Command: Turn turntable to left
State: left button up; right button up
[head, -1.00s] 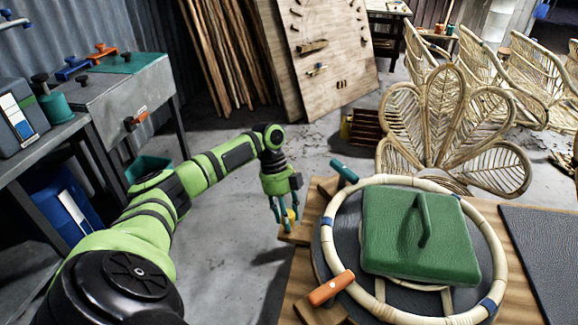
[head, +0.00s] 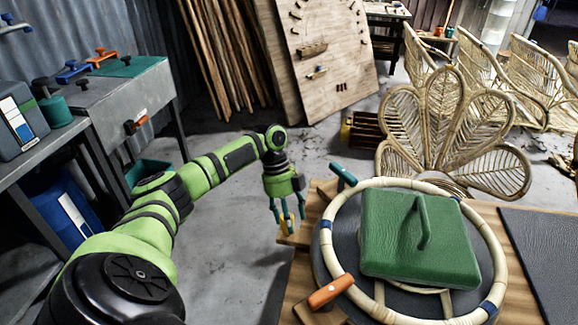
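The turntable is a dark round disc (head: 349,230) on the wooden bench, ringed by a pale rattan hoop (head: 500,256) with blue bands. A green padded block with a handle (head: 412,238) sits on top of it. My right gripper is not in view.
A teal-handled clamp (head: 343,173) and an orange-handled one (head: 330,291) stand beside the hoop. A dark mat (head: 545,255) lies on the right. A rattan chair back (head: 450,125) rises behind the bench. Open floor lies left of the bench.

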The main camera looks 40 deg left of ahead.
pick_arm(q)
jog(key=shift+s+a, duration=0.1)
jog(key=shift+a+r, duration=0.1)
jog(key=shift+r, duration=0.15)
jog(key=v, duration=1.1)
jog(key=shift+r, duration=0.2)
jog(key=shift+f, duration=0.1)
